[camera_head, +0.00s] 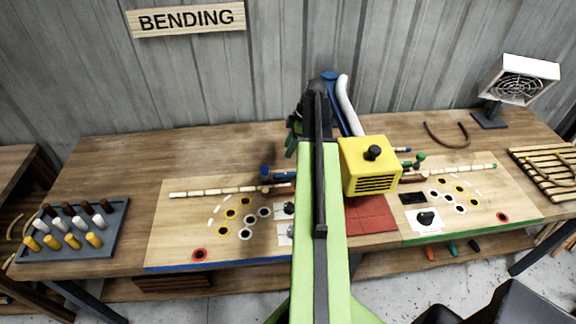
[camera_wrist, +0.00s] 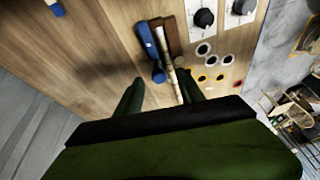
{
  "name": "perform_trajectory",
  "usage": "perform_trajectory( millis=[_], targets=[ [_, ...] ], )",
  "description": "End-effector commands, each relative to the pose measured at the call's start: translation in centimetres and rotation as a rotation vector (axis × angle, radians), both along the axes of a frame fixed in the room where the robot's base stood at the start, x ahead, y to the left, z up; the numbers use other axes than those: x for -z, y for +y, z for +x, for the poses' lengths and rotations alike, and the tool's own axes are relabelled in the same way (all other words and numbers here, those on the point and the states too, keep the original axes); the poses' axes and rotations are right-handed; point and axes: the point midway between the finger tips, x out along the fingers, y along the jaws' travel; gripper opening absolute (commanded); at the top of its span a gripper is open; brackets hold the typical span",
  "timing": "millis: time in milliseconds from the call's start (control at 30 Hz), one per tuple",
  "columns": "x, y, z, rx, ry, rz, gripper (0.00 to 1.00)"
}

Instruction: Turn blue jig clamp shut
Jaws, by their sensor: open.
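The blue jig clamp (camera_head: 281,176) is on the left, blue-edged board (camera_head: 170,235). In the wrist view its blue lever (camera_wrist: 147,38) runs roughly along a pale rattan rod (camera_wrist: 167,62) and a brown block (camera_wrist: 171,37), with a round blue end (camera_wrist: 158,75). My gripper (camera_wrist: 159,84) is open and empty. Its two green fingers stand apart, with the clamp's round end and the rod showing between their tips. I cannot tell the height gap or any contact. In the head view my arm hides much of the gripper and part of the clamp area.
A yellow box (camera_head: 371,168) with a black knob and a white hose stands right of my arm. A tray of pegs (camera_head: 117,219) sits at the left. The table behind the left board is clear.

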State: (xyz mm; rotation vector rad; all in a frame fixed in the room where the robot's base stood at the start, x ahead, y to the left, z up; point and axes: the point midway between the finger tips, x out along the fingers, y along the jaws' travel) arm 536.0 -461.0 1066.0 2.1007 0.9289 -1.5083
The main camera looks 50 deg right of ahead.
Motion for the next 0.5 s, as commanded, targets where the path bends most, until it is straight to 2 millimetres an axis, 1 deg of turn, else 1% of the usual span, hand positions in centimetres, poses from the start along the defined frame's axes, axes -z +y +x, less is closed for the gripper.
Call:
perform_trajectory(
  millis=[33, 100, 133, 200, 367, 500],
  targets=[
    [-0.8, -2.4, -1.1, -0.021, -0.026, -0.002, 0.45],
    [-1.1, -4.2, -2.3, -0.054, -0.056, -0.006, 0.45],
    [-1.1, -4.6, -2.7, -0.064, -0.065, -0.008, 0.45],
    [-1.1, -5.1, -3.1, -0.077, -0.075, -0.010, 0.45],
    [-0.7, -5.0, -3.0, -0.083, -0.078, -0.012, 0.45],
    [0.6, -4.6, -2.7, -0.082, -0.076, -0.012, 0.45]
  ],
)
